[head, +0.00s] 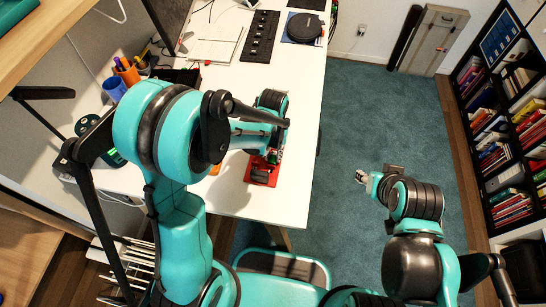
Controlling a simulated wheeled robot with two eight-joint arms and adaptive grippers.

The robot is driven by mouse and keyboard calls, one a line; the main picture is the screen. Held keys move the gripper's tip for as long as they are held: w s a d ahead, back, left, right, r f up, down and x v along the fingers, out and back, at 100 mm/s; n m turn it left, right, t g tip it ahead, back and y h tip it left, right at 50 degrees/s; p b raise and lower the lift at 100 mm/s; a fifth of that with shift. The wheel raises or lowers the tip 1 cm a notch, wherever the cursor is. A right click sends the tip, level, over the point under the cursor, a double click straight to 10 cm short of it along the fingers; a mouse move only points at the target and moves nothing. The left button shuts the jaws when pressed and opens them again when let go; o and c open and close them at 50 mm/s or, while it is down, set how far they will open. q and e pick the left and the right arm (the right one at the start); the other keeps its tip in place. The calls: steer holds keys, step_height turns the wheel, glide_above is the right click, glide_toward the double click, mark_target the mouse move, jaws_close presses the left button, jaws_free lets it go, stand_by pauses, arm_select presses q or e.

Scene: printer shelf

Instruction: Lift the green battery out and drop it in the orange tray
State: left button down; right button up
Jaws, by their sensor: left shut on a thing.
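My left gripper (271,158) is over the white table near its right edge, pointing down at a red object (262,171). It is shut on a small green piece, which looks like the green battery (275,153); the fingers and wrist hide most of it. I cannot tell if the battery is clear of the red object or still in it. A sliver of orange, likely the orange tray (215,170), shows left of the red object; my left arm hides the rest. My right gripper (363,177) is off the table, above the carpet, too small to read.
The white table (290,205) is bare at its front right. A pen cup (127,73), a blue cup (115,89), papers (213,45), a black keyboard-like strip (261,37) and a round black object (304,28) stand farther back. A bookshelf (510,130) is at the right.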

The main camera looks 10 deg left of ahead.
mark_target(273, 156)
arm_select(q)
steer(key=shift+r+p, duration=2.45)
steer(key=shift+r, duration=1)
